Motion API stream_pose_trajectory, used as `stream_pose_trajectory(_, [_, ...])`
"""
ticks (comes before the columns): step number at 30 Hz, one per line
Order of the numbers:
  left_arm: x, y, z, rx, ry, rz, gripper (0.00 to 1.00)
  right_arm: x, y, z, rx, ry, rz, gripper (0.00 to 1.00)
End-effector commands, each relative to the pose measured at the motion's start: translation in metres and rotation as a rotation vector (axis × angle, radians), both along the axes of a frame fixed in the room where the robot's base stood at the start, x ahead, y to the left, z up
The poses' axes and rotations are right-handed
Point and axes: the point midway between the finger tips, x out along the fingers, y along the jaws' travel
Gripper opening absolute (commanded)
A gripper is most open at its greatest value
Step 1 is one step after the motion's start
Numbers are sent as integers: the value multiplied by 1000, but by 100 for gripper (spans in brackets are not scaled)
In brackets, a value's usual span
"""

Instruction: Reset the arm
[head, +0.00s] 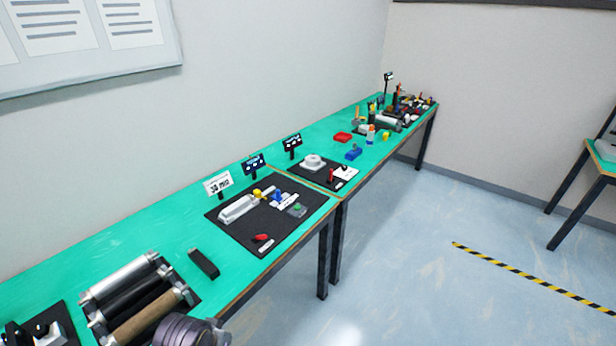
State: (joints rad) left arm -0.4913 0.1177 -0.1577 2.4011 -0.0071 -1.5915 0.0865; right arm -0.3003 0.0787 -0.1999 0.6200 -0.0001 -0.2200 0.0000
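Neither of my grippers shows in the head view. A grey rounded part at the bottom edge, left of centre, looks like a link of my own arm; no fingers show on it. It covers the front corner of the roller rack (135,298). The long green table (120,238) runs from the lower left to the far corner of the room.
A black block (203,263) lies beside the rollers. A black mat (238,231) holds small parts; a second mat (343,182) lies beyond. A red bin (342,138), a blue bin (353,153) and crowded tools stand farther back. Floor right of the table is clear, with striped tape (520,275).

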Motion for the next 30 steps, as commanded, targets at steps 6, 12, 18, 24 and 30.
stream_pose_trajectory(6, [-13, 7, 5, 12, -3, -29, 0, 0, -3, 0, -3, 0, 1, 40])
stream_pose_trajectory(12, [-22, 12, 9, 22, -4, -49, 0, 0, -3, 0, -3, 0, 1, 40])
stream_pose_trajectory(18, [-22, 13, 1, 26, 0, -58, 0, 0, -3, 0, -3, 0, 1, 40])
stream_pose_trajectory(24, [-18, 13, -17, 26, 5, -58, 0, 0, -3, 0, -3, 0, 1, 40])
stream_pose_trajectory(30, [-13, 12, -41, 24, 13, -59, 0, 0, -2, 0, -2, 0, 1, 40])
